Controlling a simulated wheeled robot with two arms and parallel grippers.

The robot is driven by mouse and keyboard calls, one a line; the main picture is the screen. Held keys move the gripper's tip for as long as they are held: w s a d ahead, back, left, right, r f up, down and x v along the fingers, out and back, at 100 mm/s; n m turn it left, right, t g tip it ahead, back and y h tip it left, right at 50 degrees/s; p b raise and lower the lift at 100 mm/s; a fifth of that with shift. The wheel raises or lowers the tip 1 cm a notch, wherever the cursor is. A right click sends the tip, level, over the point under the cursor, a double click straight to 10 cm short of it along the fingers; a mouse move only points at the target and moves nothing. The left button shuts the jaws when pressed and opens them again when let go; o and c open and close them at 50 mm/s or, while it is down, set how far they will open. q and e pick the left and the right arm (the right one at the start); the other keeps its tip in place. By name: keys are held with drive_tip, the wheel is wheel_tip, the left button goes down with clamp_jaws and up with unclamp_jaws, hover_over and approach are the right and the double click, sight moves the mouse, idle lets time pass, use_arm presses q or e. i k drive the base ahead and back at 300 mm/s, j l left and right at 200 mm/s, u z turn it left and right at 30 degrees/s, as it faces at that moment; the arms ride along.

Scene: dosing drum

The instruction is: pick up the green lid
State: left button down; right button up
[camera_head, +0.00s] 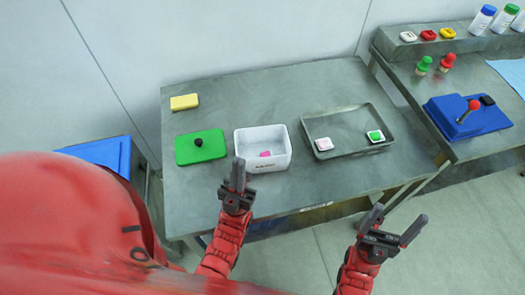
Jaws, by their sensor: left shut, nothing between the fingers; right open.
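The green lid (201,147) lies flat on the grey table, left of the white bin. It has a small black knob (198,142) on top. My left gripper (238,165) is shut and empty, in front of the white bin and to the right of the lid, apart from the lid in the picture. My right gripper (396,222) is open and empty, in front of the table's front edge, far from the lid.
The white bin (273,169) holds a pink piece (265,154). A grey tray (314,122) with two small pieces stands right of it. A yellow block (184,102) lies behind the lid. A side table at right carries a blue joystick box (452,119) and bottles.

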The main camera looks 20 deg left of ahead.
sight(192, 149)
drive_tip(key=u, duration=1.2)
